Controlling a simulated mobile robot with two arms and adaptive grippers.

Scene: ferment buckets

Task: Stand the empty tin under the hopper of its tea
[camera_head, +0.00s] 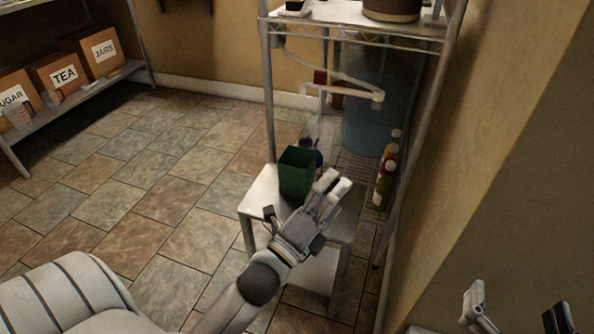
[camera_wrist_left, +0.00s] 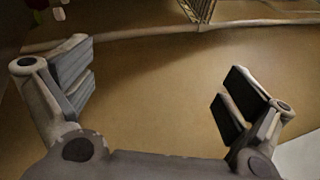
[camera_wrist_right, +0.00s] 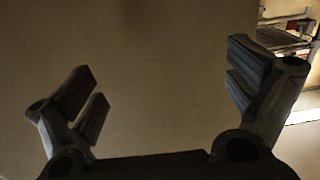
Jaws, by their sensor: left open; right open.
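A dark green, square, open-topped tin (camera_head: 296,174) stands upright on a small white stool (camera_head: 258,196) in the head view. My left gripper (camera_head: 302,200) is open in front of the tin's lower right side. I cannot tell whether it touches the tin. In the left wrist view, the left gripper's fingers (camera_wrist_left: 155,88) are spread with nothing between them. My right gripper (camera_head: 516,306) is open at the lower right, by the wall. In the right wrist view, its fingers (camera_wrist_right: 163,85) are apart and empty. No hopper is clearly in view.
A metal rack (camera_head: 268,90) stands behind the stool against the wall, with a large blue container (camera_head: 368,120) and several bottles (camera_head: 385,178) low in it. The tiled floor between is clear.

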